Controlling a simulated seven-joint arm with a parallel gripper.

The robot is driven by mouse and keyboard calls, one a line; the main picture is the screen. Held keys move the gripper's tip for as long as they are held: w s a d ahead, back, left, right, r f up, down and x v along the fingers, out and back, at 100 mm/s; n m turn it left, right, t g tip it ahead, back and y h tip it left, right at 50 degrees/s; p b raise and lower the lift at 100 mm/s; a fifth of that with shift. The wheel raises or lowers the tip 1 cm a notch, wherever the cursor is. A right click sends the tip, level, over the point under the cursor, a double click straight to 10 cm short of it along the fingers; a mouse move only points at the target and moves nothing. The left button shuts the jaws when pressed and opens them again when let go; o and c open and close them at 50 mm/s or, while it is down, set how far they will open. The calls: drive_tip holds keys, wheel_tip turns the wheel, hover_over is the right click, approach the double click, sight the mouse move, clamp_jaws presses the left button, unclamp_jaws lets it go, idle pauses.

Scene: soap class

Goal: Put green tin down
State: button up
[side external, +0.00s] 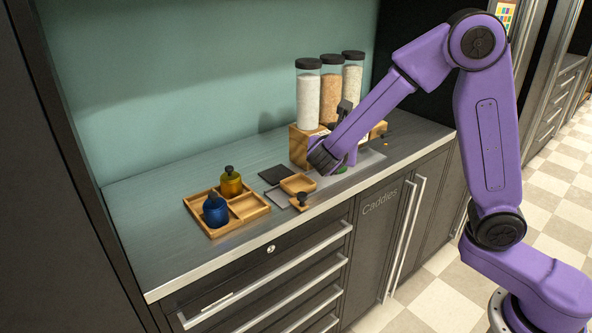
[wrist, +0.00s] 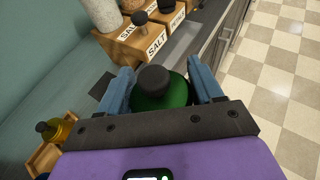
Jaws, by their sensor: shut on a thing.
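The green tin (wrist: 176,96) with a black knob sits between the two blue fingers of my gripper (wrist: 160,76) in the wrist view. My gripper is shut on it. In the side external view, my gripper (side external: 338,166) is low over the counter in front of the jar rack, and only a sliver of the green tin (side external: 342,169) shows below it. I cannot tell whether the tin touches the surface. A wooden compartment tray (side external: 264,209) at the left holds a yellow tin (side external: 231,184) and a blue tin (side external: 215,212).
A wooden rack (side external: 299,146) with tall filled jars (side external: 308,100) stands behind my gripper. A dark square (side external: 276,174), a small wooden dish (side external: 297,184) and a wooden piece with a black knob (side external: 301,203) lie between tray and gripper. The counter's left end is clear.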

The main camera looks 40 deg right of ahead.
drive_tip(key=w+a+n+t+y, duration=0.2)
drive_tip(key=a+n+t+y, duration=0.3)
drive_tip(key=a+n+y, duration=0.45)
drive_tip(key=m+h, duration=0.1)
hover_over(249, 207)
drive_tip(key=w, duration=0.1)
wheel_tip(249, 207, down, 10)
drive_tip(key=shift+r, duration=0.25)
drive_tip(key=shift+w+f, duration=0.15)
drive_tip(key=shift+f, duration=0.15)
drive_tip(key=shift+w+f, duration=0.1)
drive_tip(key=shift+f, duration=1.45)
drive_tip(key=shift+f, duration=0.1)
drive_tip(key=o, duration=0.9)
drive_tip(key=shift+f, duration=0.1)
